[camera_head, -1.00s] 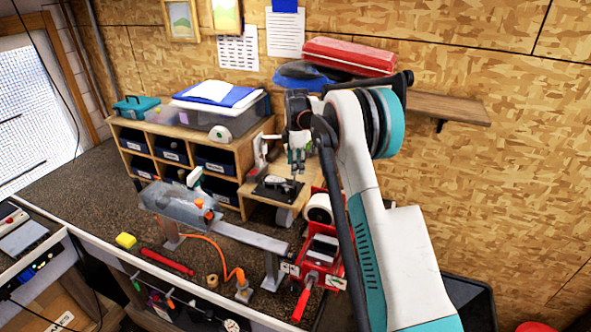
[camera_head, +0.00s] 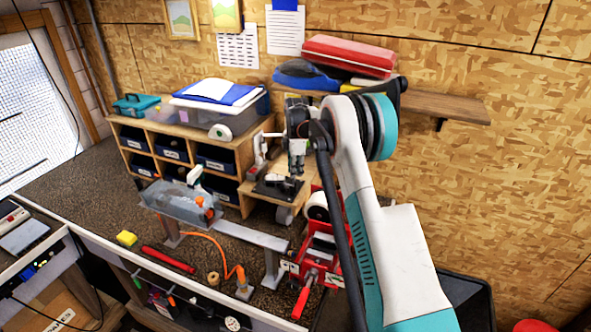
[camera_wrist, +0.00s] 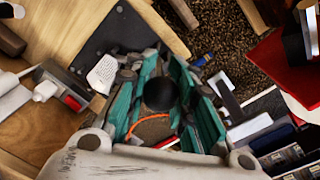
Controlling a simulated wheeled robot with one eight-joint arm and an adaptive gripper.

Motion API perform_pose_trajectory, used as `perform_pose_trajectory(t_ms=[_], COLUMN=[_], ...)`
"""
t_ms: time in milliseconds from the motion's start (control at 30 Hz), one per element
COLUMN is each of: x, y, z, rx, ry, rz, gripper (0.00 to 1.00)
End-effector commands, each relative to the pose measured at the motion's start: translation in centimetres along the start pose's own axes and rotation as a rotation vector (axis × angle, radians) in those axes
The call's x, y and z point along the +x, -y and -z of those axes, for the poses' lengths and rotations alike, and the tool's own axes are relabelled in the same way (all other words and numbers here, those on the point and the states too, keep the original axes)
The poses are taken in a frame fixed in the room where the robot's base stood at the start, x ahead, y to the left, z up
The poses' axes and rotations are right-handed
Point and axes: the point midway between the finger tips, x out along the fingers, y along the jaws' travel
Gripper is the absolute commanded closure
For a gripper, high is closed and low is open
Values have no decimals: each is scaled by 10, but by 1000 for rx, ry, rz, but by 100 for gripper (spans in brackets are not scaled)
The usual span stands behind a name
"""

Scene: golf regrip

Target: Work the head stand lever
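The head stand is a black plate (camera_head: 278,187) with small fittings on a wooden block right of the drawer cabinet. Its dark plate (camera_wrist: 112,42) also shows at upper left in the wrist view. My gripper (camera_head: 297,172) hangs pointing down just above the stand. In the wrist view my gripper's teal fingers (camera_wrist: 163,65) are apart. A round black knob (camera_wrist: 160,93), apparently the lever's end, shows between them; I cannot tell whether they touch it. The lever's shaft is hidden, and the gripper covers part of the stand in the head view.
A red vise-like fixture (camera_head: 318,262) stands right of the metal rail (camera_head: 252,236). A white machine (camera_head: 262,150) is close left of my gripper. The drawer cabinet (camera_head: 190,155) stands behind, and a wall shelf (camera_head: 445,107) is at the right. The bench's left rear is clear.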

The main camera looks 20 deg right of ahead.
Motion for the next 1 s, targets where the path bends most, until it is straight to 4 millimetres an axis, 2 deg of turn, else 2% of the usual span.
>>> perform_pose_trajectory(t_ms=[567, 767, 1000], x=[1, 4, 12], y=[1, 6, 16], z=[-2, -10, -24], rx=[2, 9, 22], ry=[-20, -91, -250], rz=[-13, -61, -168], gripper=[100, 100, 100])
